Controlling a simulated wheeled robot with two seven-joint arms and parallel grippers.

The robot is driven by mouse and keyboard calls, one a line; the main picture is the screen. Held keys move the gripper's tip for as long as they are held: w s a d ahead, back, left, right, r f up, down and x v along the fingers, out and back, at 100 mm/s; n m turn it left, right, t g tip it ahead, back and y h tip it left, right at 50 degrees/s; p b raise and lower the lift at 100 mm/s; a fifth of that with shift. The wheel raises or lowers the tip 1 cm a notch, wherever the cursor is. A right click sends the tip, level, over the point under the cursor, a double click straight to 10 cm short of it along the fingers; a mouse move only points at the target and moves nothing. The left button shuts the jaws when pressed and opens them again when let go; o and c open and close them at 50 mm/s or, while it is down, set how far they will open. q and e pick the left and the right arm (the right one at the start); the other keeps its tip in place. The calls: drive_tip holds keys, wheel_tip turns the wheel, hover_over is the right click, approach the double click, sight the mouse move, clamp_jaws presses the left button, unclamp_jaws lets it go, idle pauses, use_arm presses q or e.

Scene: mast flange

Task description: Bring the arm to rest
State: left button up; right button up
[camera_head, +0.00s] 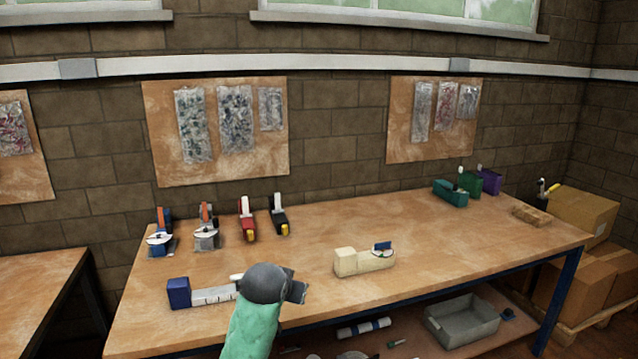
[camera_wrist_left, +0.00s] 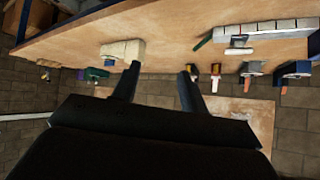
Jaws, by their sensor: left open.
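My left arm, with a green sleeve, reaches up from the bottom of the head view. Its dark gripper (camera_head: 292,288) is over the front part of the workbench. In the left wrist view the two fingers of this gripper (camera_wrist_left: 158,70) stand apart with nothing between them. A cream block (camera_head: 350,263) with a small blue and green part on it stands on the bench, to the right of the gripper and apart from it. The cream block also shows in the left wrist view (camera_wrist_left: 122,50). My right gripper is not in view.
The workbench (camera_head: 430,235) has a blue block (camera_head: 179,292) with a white marked strip left of the gripper. Several small tools stand at the back left. Teal (camera_head: 450,193) and purple holders stand at the back right. A grey bin (camera_head: 462,318) sits on the lower shelf. The middle is clear.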

use_arm(q)
drive_tip(key=s+a+f+g, duration=0.2)
drive_tip(key=s+a+f, duration=0.1)
drive_tip(key=s+f, duration=0.9)
drive_tip(key=s+a+f+n+g, duration=0.1)
drive_tip(key=s+a+f+g, duration=0.1)
drive_tip(key=s+f, duration=0.9)
drive_tip(key=s+a+f+g+y, duration=0.1)
drive_tip(key=s+a+f+g, duration=0.2)
drive_tip(key=s+f, duration=0.9)
drive_tip(key=s+g, duration=0.1)
drive_tip(key=s, duration=0.9)
drive_tip(key=shift+a+f+n, duration=0.3)
drive_tip(key=shift+a, duration=0.05)
drive_tip(key=shift+w+r, duration=0.1)
